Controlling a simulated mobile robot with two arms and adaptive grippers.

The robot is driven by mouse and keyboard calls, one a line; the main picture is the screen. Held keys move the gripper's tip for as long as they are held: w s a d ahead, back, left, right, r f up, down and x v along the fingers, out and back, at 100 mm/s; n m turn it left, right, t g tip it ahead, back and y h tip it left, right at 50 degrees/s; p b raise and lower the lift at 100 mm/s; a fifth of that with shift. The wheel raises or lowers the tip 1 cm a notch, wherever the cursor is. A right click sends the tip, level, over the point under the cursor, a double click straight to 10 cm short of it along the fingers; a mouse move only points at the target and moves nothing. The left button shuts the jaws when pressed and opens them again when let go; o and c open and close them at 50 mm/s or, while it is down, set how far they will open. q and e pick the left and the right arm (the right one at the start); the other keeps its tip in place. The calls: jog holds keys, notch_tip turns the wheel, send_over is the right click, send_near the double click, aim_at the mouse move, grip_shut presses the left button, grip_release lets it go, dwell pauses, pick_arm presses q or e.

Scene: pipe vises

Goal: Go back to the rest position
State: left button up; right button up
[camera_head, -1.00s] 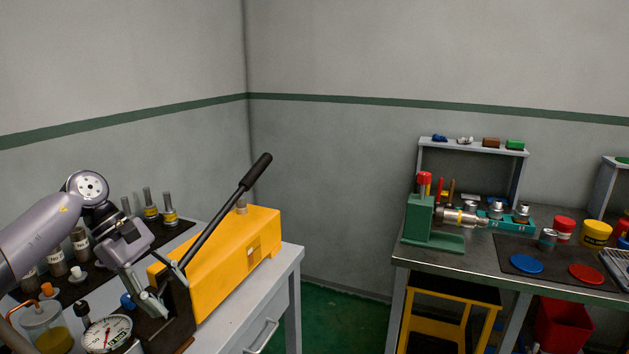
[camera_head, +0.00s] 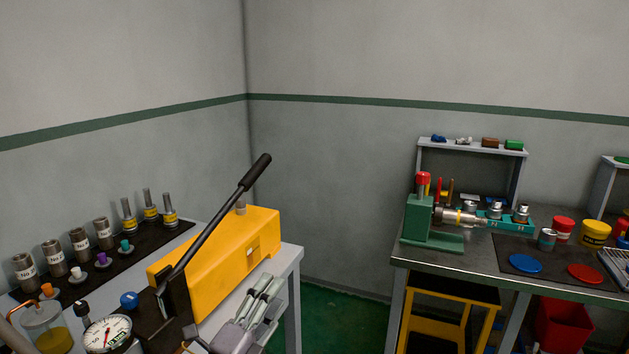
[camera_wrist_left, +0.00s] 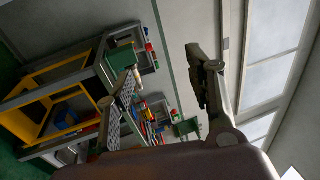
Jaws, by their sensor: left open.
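My left gripper (camera_head: 265,288) is at the bottom of the head view, in front of the right end of the yellow hand pump (camera_head: 235,258) with its long black lever. Its fingers point up and away, and nothing is between them. In the left wrist view the two fingers (camera_wrist_left: 158,75) stand wide apart and empty, with the far bench, wall and window beyond. My right gripper is in neither view.
A grey bench (camera_head: 285,262) holds the pump, a dial gauge (camera_head: 107,335), an oil jar (camera_head: 47,330) and several metal cylinders (camera_head: 79,242). A second bench (camera_head: 440,261) at right carries a green vise (camera_head: 418,222). Green floor lies between them.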

pick_arm(q)
jog(key=s+a+f+n+g+y, duration=0.35)
jog(key=s+a+f+n, duration=0.2)
jog(key=f+n, duration=0.3)
jog(key=s+a+f+n+g+y, duration=0.3)
jog(key=s+a+f+n+y, duration=0.15)
jog(key=s+f+n, duration=0.35)
jog(key=s+a+f+n+g, duration=0.1)
jog(key=s+f+n+g, duration=0.3)
jog(key=s, duration=0.6)
jog(key=s+a+f+n+g, duration=0.1)
jog(key=s+f+g, duration=0.45)
jog(key=s, duration=0.45)
notch_tip(320, 180, down, 27)
jog(key=s, duration=0.1)
jog(key=s+a+f+g+y, duration=0.1)
jog(key=s+a+f, duration=0.2)
jog(key=s+f, duration=1.2)
jog(key=shift+s+a+f+g, duration=0.15)
jog(key=shift+s+f+g, duration=0.15)
jog(key=shift+s, duration=0.45)
